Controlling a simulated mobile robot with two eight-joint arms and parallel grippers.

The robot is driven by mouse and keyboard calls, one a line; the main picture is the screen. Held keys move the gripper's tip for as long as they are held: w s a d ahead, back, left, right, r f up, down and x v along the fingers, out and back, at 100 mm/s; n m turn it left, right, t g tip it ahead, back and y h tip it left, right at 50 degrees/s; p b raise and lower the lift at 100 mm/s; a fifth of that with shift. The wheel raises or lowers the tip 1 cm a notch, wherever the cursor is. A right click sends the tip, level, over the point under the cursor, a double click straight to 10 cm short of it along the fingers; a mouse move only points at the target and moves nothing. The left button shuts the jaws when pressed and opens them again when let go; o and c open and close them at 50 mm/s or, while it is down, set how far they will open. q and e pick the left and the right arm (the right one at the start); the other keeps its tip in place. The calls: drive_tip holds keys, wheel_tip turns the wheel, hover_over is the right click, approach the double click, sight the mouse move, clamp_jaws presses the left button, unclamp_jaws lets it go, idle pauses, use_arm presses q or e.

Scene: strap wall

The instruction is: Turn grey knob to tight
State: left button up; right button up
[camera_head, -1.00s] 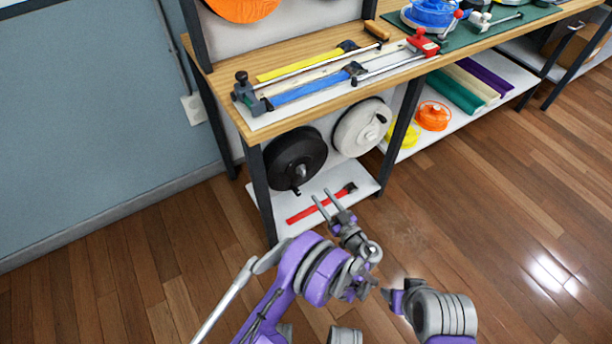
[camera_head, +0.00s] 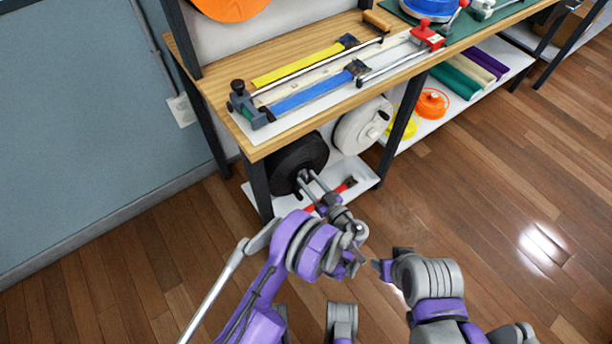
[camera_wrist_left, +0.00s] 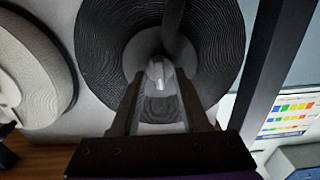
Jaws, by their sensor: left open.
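A black strap reel (camera_head: 293,158) is mounted under the left end of the bench. In the left wrist view the black reel (camera_wrist_left: 92,45) fills the middle, with a dark lever-like piece (camera_wrist_left: 173,22) across its hub. A small light-grey knob (camera_wrist_left: 157,76) sits at the hub, between my left fingers as seen from the wrist. My left gripper (camera_head: 308,177) is open in front of the reel; it also shows in the wrist view (camera_wrist_left: 159,92). I cannot tell whether its fingers touch the knob. My right arm (camera_head: 425,280) is low right; its gripper's fingers cannot be made out.
The bench top (camera_head: 205,85) above holds a clamp tool (camera_head: 245,105) with yellow and blue straps. A white reel (camera_head: 362,125) hangs to the right. A red strap (camera_head: 345,187) lies on the low shelf (camera_head: 363,173). A dark bench leg (camera_head: 257,187) stands left. The floor is clear at right.

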use_arm(q)
drive_tip(key=shift+d, duration=0.1)
drive_tip(key=shift+s, duration=0.1)
drive_tip(key=shift+c, duration=0.9)
clamp_jaws()
